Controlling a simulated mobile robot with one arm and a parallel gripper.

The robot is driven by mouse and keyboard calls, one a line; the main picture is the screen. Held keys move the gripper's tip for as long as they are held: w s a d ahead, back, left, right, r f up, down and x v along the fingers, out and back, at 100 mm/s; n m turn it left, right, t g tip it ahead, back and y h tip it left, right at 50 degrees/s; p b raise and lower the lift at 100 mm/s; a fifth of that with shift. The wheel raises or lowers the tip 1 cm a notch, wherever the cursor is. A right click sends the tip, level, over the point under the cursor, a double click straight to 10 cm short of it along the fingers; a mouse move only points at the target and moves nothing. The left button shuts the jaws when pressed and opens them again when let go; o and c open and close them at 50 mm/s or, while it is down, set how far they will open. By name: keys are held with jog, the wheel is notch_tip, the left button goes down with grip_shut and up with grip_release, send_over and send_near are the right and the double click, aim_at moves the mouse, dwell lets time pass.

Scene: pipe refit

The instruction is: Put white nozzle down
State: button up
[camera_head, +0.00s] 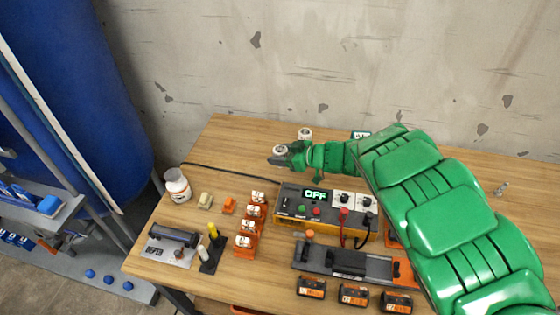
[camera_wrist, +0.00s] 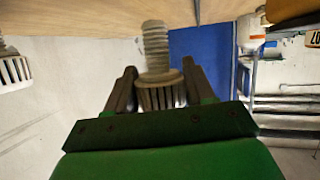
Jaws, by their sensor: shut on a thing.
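The white nozzle, with a slotted head and a threaded stem, is between the two fingers in the wrist view (camera_wrist: 158,92). In the head view it is a small pale shape (camera_head: 279,149) at the tip of my gripper (camera_head: 279,157). My gripper is shut on the nozzle near the back of the table, left of centre. The wrist view shows the fingers on either side of the slotted head, with the stem pointing toward the wooden table at the top of the picture. Whether the nozzle touches the table cannot be told.
Another white slotted piece (camera_head: 305,133) stands just behind my gripper; a similar one is at the wrist view's left edge (camera_wrist: 14,70). A yellow-grey box reading OFF (camera_head: 325,212), a white bottle (camera_head: 177,185) and orange connectors (camera_head: 247,228) are nearer. The wooden table (camera_head: 235,150) is clear left of my gripper.

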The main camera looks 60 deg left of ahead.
jog(key=shift+w+a+f, duration=0.15)
jog(key=shift+a+f, duration=0.1)
jog(key=shift+f, duration=1.6)
jog(key=shift+f, duration=0.15)
jog(key=o, duration=1)
jog(key=shift+r, duration=0.2)
jog(key=v, duration=0.5)
jog(key=shift+d+r, duration=0.15)
notch_tip(320, 180, up, 5)
jog(key=shift+r, duration=0.85)
